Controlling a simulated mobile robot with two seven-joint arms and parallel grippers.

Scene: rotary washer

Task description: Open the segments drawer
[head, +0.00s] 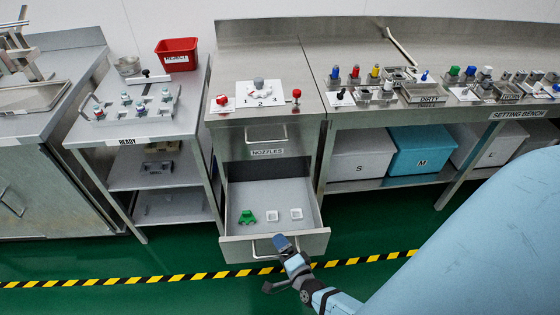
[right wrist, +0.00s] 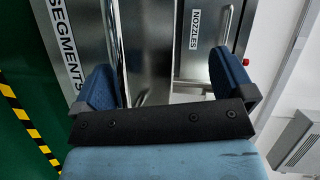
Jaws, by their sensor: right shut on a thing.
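The segments drawer (head: 318,243) is the lower drawer of the middle steel cabinet and stands pulled out. Its front carries the SEGMENTS label (right wrist: 66,40) in the right wrist view. A green piece (head: 247,217) and two white square pieces (head: 272,215) (head: 296,214) lie inside it. My right gripper (head: 275,264) is at the drawer front, shut on the drawer handle (head: 262,254). The bar handle (right wrist: 118,50) also shows near one finger in the wrist view; the exact contact is partly hidden. My left gripper is not in view.
The nozzles drawer (head: 266,152) above is shut. A ready rack (head: 130,140) stands left and the setting bench (head: 440,112) with bins stands right. Green floor with a yellow-black stripe (head: 175,277) lies in front. My blue arm fills the lower right.

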